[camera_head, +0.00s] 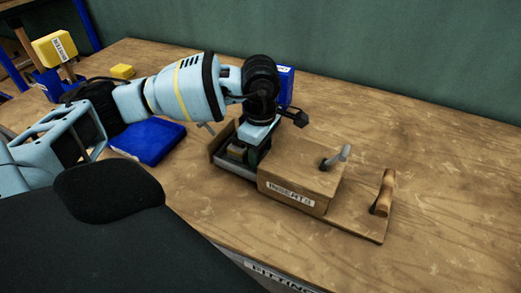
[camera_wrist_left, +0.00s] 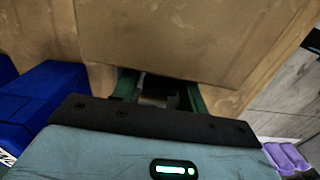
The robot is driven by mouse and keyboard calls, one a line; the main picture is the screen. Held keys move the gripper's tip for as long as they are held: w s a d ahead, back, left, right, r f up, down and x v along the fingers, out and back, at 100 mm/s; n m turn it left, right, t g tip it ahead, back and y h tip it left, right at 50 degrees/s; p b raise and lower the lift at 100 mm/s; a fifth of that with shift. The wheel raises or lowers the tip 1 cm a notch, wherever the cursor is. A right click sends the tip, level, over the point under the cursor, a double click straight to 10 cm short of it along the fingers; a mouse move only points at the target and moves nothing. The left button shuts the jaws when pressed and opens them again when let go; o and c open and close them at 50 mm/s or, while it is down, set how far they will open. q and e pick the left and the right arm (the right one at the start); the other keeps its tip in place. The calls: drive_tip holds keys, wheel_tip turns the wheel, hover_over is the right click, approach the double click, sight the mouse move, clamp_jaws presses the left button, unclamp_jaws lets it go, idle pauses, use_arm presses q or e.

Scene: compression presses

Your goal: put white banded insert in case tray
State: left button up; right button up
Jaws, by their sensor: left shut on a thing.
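My left gripper (camera_head: 246,156) reaches down into the open left end of the wooden box labelled INSERTS (camera_head: 300,182). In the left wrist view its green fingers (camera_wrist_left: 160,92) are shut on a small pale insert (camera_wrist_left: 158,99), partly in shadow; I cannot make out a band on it. A wooden panel of the box (camera_wrist_left: 165,40) stands just beyond the fingertips. A flat blue tray (camera_head: 150,141) lies on the bench to the left of the box; I cannot tell whether it is the case tray. My right gripper does not show.
A blue container (camera_head: 286,82) stands behind my wrist. A yellow block (camera_head: 122,71) lies at the back left. The right side of the bench (camera_head: 450,190) is clear.

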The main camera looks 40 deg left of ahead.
use_arm(q)
drive_tip(key=shift+f, duration=0.1)
drive_tip(key=o, duration=1.1)
wheel_tip(320, 180, up, 12)
drive_tip(key=shift+r, duration=0.1)
